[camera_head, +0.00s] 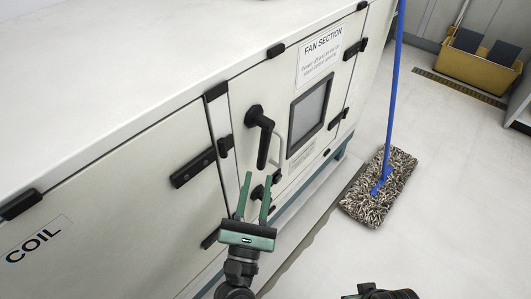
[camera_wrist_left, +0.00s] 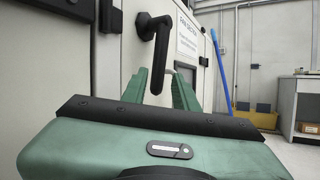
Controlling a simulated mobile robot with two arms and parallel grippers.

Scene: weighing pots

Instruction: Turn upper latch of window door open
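The window door (camera_head: 268,95) is a pale panel marked "FAN SECTION" with a dark-framed window (camera_head: 309,118). Its black upper latch (camera_head: 264,143) has its handle pointing down; the latch also shows in the left wrist view (camera_wrist_left: 161,45). A lower black latch (camera_head: 257,191) is partly hidden behind my gripper. My left gripper (camera_head: 257,187) is green, open and empty, below and in front of the upper latch, seemingly apart from it. In the left wrist view its fingers (camera_wrist_left: 160,85) point toward the latch. Part of my right gripper (camera_head: 382,292) shows at the bottom edge; its fingers cannot be made out.
A metal grab handle (camera_head: 276,150) stands beside the upper latch. A "COIL" panel (camera_head: 110,215) lies to the left. A mop (camera_head: 380,187) with a blue pole stands on the floor to the right. A yellow bucket (camera_head: 478,72) is farther back. The floor between is clear.

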